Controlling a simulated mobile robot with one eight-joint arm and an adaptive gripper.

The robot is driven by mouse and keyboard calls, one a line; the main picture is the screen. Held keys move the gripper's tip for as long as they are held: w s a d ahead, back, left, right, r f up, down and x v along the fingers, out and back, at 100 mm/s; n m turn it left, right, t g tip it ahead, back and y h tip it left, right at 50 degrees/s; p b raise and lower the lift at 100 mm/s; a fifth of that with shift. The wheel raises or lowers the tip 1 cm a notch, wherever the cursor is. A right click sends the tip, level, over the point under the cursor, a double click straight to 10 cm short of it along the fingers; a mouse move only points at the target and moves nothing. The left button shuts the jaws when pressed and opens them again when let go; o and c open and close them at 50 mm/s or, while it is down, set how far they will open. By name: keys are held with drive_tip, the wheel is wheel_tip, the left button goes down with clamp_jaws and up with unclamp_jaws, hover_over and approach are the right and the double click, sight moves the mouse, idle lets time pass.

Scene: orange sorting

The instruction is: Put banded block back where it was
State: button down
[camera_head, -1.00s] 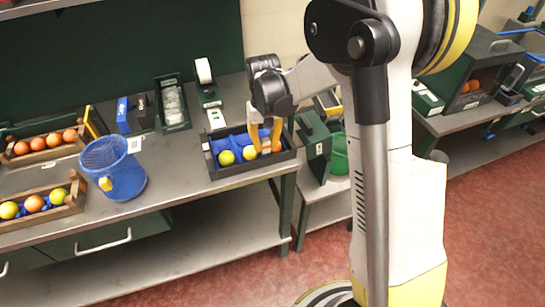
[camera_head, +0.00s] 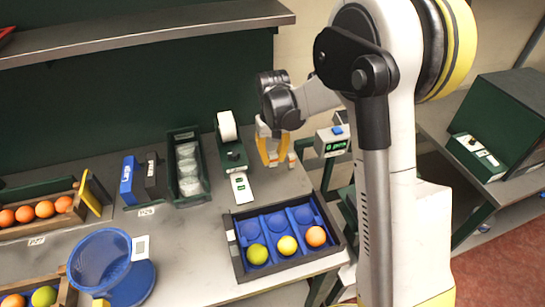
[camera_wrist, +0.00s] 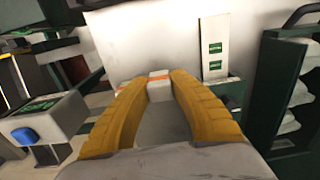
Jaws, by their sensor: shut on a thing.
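My gripper (camera_head: 275,158) is raised above the right part of the workbench, behind the dark tray. Its yellow fingers are shut on a small white block with an orange band (camera_wrist: 158,77), seen between the fingertips in the wrist view. In the head view the fingers mostly hide the block. The wrist view also shows my gripper (camera_wrist: 157,84) from behind, with the block's lower part hidden.
The dark tray (camera_head: 238,262) has a blue insert with green, yellow and orange fruit in front and empty cups behind. A green label printer (camera_head: 232,154), a display box (camera_head: 332,141) and a blue basket (camera_head: 128,285) stand around. Bare bench lies left of the tray.

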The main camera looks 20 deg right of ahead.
drive_tip(key=shift+s+f+b, duration=0.2)
drive_tip(key=shift+f+b, duration=0.2)
drive_tip(key=shift+f, duration=0.2)
drive_tip(key=shift+w+f+b, duration=0.1)
drive_tip(key=shift+f+b, duration=1.15)
drive_tip(key=shift+f, duration=0.9)
drive_tip(key=shift+f+b, duration=0.5)
drive_tip(key=shift+f, duration=0.1)
drive_tip(key=c, duration=0.8)
unclamp_jaws()
drive_tip(key=shift+o, duration=0.2)
drive_tip(key=shift+r, duration=0.15)
drive_tip(key=shift+r+p, duration=2.55)
drive_tip(key=shift+r, duration=1.4)
